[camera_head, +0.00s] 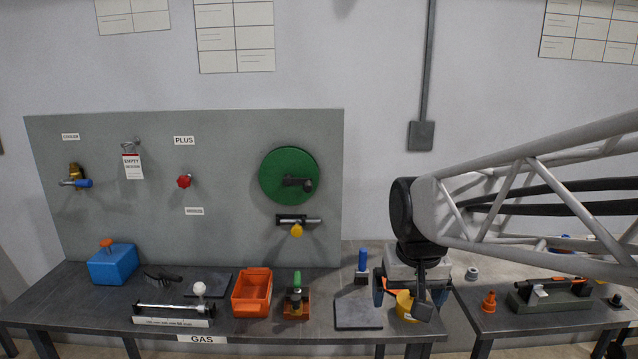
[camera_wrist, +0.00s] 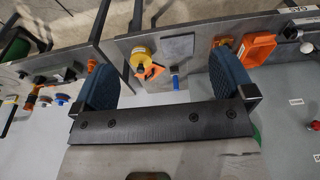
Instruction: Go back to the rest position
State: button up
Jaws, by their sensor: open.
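My gripper (camera_head: 411,297) hangs from my arm over the right end of the bench, pointing down. In the wrist view, its two blue-padded fingers (camera_wrist: 163,60) are wide apart with nothing held between them. Below and beyond the fingers, a yellow cup-like object (camera_wrist: 140,56) with an orange piece (camera_wrist: 151,72) shows in the gap. The yellow object also shows in the head view (camera_head: 404,306), partly hidden by the gripper. I cannot tell how far the fingers are above it.
A grey plate (camera_head: 358,313), a blue-handled item (camera_head: 362,258), a green-handled tool (camera_head: 296,300) and an orange bin (camera_head: 252,293) lie left of my gripper. A grey panel (camera_head: 110,215) with a green wheel (camera_head: 289,175) stands behind. A second bench (camera_head: 500,318) with parts is at right.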

jog(key=s+d+f, duration=0.1)
jog(key=s, duration=0.6)
jog(key=s+d+f, duration=0.2)
jog(key=s, duration=0.5)
jog(key=shift+s+d+t, duration=0.15)
jog(key=shift+t, duration=0.15)
